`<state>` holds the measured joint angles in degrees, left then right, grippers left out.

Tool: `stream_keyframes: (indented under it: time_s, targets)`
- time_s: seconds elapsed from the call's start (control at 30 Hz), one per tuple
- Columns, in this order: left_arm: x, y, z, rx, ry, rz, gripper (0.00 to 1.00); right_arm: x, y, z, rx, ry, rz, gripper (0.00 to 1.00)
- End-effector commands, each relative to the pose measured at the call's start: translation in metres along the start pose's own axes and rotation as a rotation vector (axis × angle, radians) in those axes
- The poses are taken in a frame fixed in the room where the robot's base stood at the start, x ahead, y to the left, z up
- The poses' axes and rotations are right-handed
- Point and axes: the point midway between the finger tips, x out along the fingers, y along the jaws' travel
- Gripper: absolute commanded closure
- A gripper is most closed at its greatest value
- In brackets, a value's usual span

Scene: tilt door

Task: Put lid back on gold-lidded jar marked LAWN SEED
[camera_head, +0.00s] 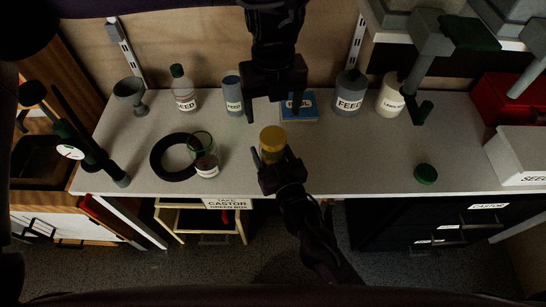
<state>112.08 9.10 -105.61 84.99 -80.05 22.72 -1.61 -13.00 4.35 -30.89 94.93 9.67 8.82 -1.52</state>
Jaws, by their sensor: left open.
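A cream jar (390,97) with a label reading LAWN and more text stands at the back right of the bench; its top is partly hidden by a grey bracket. A gold cylindrical thing (271,137) shows at the middle; I cannot tell whether it is a lid alone or a lidded jar. My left gripper (275,108) hangs from the top, open and empty, behind the gold thing. My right gripper (272,158) comes from below, its fingers at the gold thing's near side; whether they grip it is unclear.
A green lid (425,174) lies right. A clear jar (206,165), a black ring (167,157), a green-capped bottle (184,95) and a funnel (131,95) are left. A blue box (299,106) and a grey FEED jar (348,96) stand behind.

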Motion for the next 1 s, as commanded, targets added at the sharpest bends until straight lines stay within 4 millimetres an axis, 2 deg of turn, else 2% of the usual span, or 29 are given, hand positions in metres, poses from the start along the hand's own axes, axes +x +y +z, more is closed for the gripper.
stream_keyframes:
  time_s: [0.2,0.63,0.77,1.0]
  targets:
    - [-0.003,0.0,0.0,-0.148,0.0,0.001,0.25,0.0,0.0,-0.001,0.0,0.002,0.0,1.0]
    - [0.001,0.0,0.0,-0.158,0.001,0.001,0.25,0.0,0.0,-0.001,0.0,0.002,0.0,1.0]
    - [0.015,0.001,-0.001,-0.157,0.003,0.003,0.25,0.0,0.0,-0.001,0.0,0.002,0.0,1.0]
    - [0.053,0.001,-0.001,-0.157,0.002,0.003,0.25,0.0,0.0,-0.001,0.0,0.002,0.0,1.0]
